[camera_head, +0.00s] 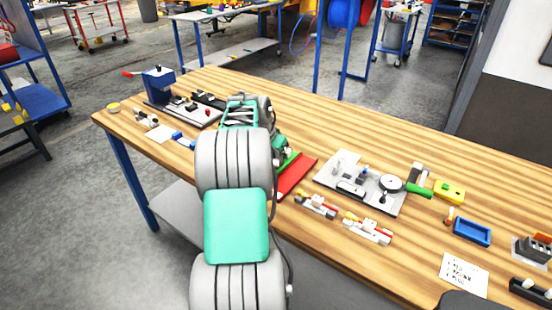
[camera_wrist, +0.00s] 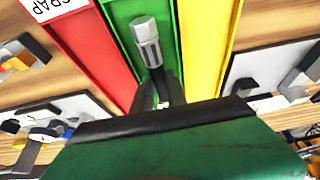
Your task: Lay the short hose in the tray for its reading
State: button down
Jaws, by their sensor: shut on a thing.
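The short hose shows in the wrist view as a grey metal end fitting (camera_wrist: 148,42) with a dark part behind it. My gripper (camera_wrist: 160,88) is shut on it, and the hose is over the green tray (camera_wrist: 113,12). A red tray (camera_wrist: 88,50) marked SCRAP lies on one side of the green one and a yellow tray (camera_wrist: 207,45) on the other. In the head view my arm hides the hose and most of the trays; the red tray (camera_head: 298,174) shows beside my gripper. I cannot tell whether the hose touches the green tray.
A grey plate with a dial gauge (camera_head: 391,183) stands right of the trays. Small fixtures (camera_head: 367,228) lie near the front edge. A blue tray (camera_head: 472,231), a yellow block (camera_head: 449,191) and a printed sheet (camera_head: 463,274) are farther right. A blue device (camera_head: 159,84) stands at the far left.

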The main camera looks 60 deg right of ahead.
jog(key=shift+f, duration=0.15)
jog(key=c, duration=1.3)
grip_release()
jog(key=shift+o, duration=0.2)
jog(key=shift+r+p, duration=2.3)
jog(key=shift+r, duration=1.3)
jog(key=shift+f, duration=0.1)
jog(key=w+a+r+n+t, duration=0.1)
jog(key=w+a+r+n, duration=0.15)
jog(key=w+a, duration=0.45)
jog(key=w+a+r+n+t+y, duration=0.1)
jog(key=w+a+n, duration=0.15)
jog(key=a, duration=0.75)
jog(key=w+a+r+n+t, duration=0.15)
jog(key=w+a+n, duration=0.3)
jog(key=a, duration=0.45)
jog(key=s+a+f+n+y, duration=0.1)
jog(key=s+a+n, duration=0.1)
jog(key=a, duration=0.8)
jog(key=s+a+f+n+y, duration=0.1)
jog(key=s+a+n, duration=0.2)
jog(key=a, duration=0.7)
jog(key=s+a+f+n+y, duration=0.1)
jog(key=s+a+n, duration=0.2)
jog(key=a, duration=0.7)
jog(key=n, duration=0.2)
jog(key=shift+n+t, duration=0.35)
